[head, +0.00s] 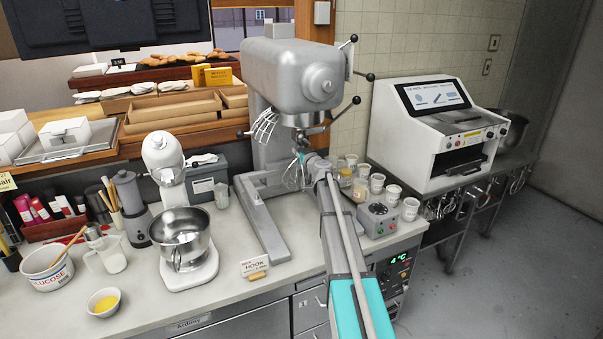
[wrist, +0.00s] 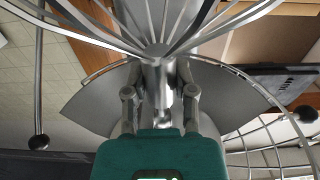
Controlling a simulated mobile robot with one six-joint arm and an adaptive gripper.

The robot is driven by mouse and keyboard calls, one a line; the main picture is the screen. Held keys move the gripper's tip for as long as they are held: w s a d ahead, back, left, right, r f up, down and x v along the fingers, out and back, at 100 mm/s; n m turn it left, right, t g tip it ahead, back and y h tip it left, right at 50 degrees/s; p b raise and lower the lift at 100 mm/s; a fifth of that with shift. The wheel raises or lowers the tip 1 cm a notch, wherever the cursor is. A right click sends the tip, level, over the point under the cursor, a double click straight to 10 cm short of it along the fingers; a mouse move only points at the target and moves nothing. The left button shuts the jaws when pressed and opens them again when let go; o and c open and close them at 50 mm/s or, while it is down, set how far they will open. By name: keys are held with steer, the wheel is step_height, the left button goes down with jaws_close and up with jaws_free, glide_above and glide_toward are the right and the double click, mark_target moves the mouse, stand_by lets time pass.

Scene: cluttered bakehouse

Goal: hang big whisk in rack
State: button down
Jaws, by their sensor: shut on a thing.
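My gripper (head: 303,157) is under the head of the big grey stand mixer (head: 290,75). In the wrist view its two fingers (wrist: 160,97) are closed on the metal stem of the big whisk (wrist: 156,52). The whisk's wires fan out beyond the fingers, across the top of that view. In the head view the whisk's wires (head: 292,176) show small beside the gripper, partly hidden by it. I cannot tell if the stem is still touching the mixer. At the right, several wire tools hang in a row at a rack (head: 450,206) below the white machine.
The mixer's wire guard (head: 263,126) is close to the gripper and also shows in the wrist view (wrist: 275,150). Several white cups (head: 377,183) and a small control box (head: 378,220) stand right of my arm. A smaller mixer (head: 183,240) stands left. Floor at the right is clear.

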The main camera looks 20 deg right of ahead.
steer(key=shift+w+r+p, duration=0.15)
steer(key=shift+r+p, duration=0.15)
steer(key=shift+p, duration=0.05)
stand_by(0.7)
stand_by(0.4)
steer(key=shift+s+r, duration=0.1)
steer(key=shift+s, duration=1.1)
steer(key=shift+s, duration=0.2)
steer(key=shift+s, duration=0.35)
steer(key=shift+s+d, duration=0.1)
steer(key=shift+s, duration=1.5)
steer(key=shift+s+d, duration=0.1)
steer(key=shift+s, duration=2.3)
